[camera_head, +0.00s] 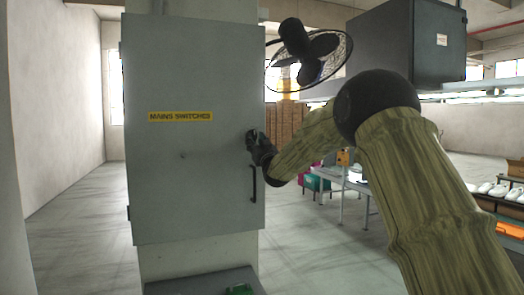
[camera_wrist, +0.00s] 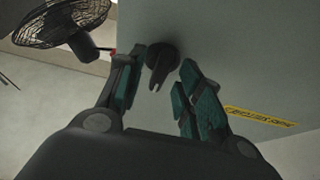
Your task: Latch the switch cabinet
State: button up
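The grey switch cabinet (camera_head: 190,90), with a yellow "MAINS SWITCHES" label (camera_head: 180,116), fills the left-centre of the head view. Its door looks shut or nearly so. A black bar handle (camera_head: 254,184) is at the door's right edge. My gripper (camera_head: 252,141) is at that edge, just above the handle. In the wrist view my gripper (camera_wrist: 163,63) has its two fingers apart, one on each side of a dark turn knob (camera_wrist: 160,66) on the door face (camera_wrist: 225,45). Small gaps seem to show beside the knob; contact is unclear. In the head view the gripper mostly hides the knob.
A black fan (camera_head: 308,50) is right of the cabinet, near my arm. A dark grey box (camera_head: 410,45) hangs at upper right. A table (camera_head: 352,182) and a rack with white shoes (camera_head: 500,190) stand at right. Open floor (camera_head: 80,230) lies left of the cabinet.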

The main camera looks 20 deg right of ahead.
jog(key=v, duration=1.1)
jog(key=shift+d+f, duration=0.1)
jog(key=shift+f, duration=0.05)
